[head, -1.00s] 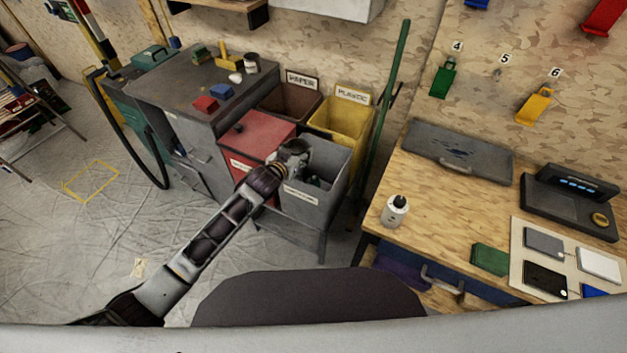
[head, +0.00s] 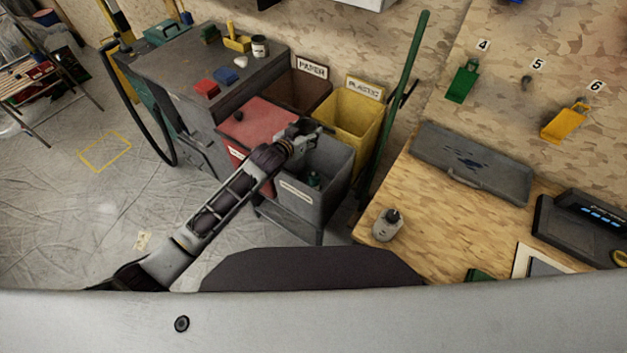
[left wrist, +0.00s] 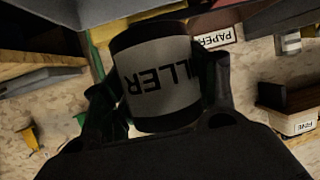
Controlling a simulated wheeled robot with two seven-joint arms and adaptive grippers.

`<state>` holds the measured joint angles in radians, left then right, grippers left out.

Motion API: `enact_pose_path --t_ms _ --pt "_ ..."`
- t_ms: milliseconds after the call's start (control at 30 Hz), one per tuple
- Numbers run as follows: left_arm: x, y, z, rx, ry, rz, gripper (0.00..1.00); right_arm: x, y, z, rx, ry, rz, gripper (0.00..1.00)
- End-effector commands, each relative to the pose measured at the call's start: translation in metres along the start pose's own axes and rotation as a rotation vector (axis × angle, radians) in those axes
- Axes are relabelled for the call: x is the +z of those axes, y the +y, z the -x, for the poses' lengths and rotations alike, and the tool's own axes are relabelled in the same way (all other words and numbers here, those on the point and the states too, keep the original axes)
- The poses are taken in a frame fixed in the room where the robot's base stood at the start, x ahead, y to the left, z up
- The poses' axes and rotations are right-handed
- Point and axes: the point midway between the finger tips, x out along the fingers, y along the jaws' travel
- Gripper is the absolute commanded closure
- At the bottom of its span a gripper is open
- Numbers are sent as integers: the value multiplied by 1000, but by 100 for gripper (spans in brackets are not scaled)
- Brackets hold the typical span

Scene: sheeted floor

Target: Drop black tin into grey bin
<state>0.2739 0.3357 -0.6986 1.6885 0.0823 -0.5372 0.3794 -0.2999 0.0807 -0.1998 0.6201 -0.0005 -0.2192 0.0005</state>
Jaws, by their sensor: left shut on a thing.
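My left gripper (head: 299,134) is above the back left part of the grey bin (head: 305,203), near the red bin's edge. In the left wrist view my left gripper (left wrist: 160,88) is shut on the black tin (left wrist: 158,75), with a finger on each side of it. The tin has a pale label whose upside-down letters end in "LLER". In the head view the tin is mostly hidden by the gripper. A dark green bottle-like thing (head: 313,179) is inside the grey bin. My right gripper is in neither view.
A red bin (head: 262,125) stands left of the grey bin, with a brown paper bin (head: 306,90) and a yellow plastic bin (head: 357,112) behind. A green pole (head: 398,100) leans at the right.

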Motion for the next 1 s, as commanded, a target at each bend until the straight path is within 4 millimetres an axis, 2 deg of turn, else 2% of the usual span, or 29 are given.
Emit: enact_pose_path --t_ms 200,1000 --pt "-4 0 0 12 1 -6 65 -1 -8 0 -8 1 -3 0" --pt "-11 2 0 46 1 -20 65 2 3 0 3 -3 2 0"
